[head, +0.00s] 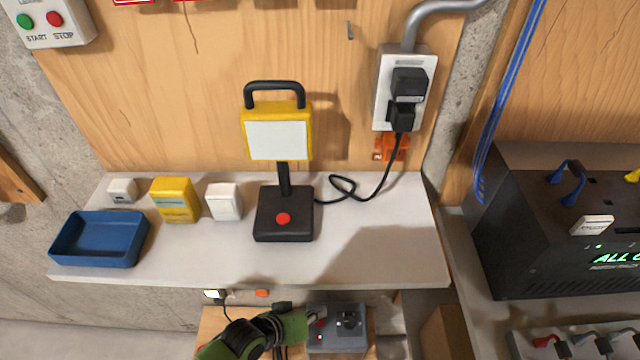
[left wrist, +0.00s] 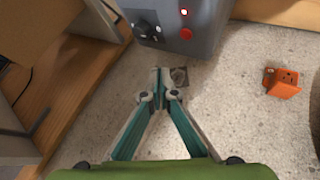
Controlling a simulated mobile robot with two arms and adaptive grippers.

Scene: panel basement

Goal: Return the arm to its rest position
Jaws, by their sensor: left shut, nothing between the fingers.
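My left arm comes in at the bottom of the head view, green with dark joints, below the front edge of the white shelf. My left gripper (head: 318,320) is beside a grey control box (head: 350,335); its fingertips are hard to make out there. In the left wrist view the two teal fingers of my left gripper (left wrist: 161,88) meet at their tips, shut and empty, over a speckled grey floor. The grey box, with a black knob and red button, also shows beyond the fingertips (left wrist: 180,22). My right gripper is in neither view.
The white shelf (head: 370,255) bears a blue tray (head: 98,262), a yellow box (head: 175,200), white boxes and a lamp (head: 278,138) plugged into a wall socket. A black machine (head: 520,235) stands right. An orange block (left wrist: 282,83) lies on the floor.

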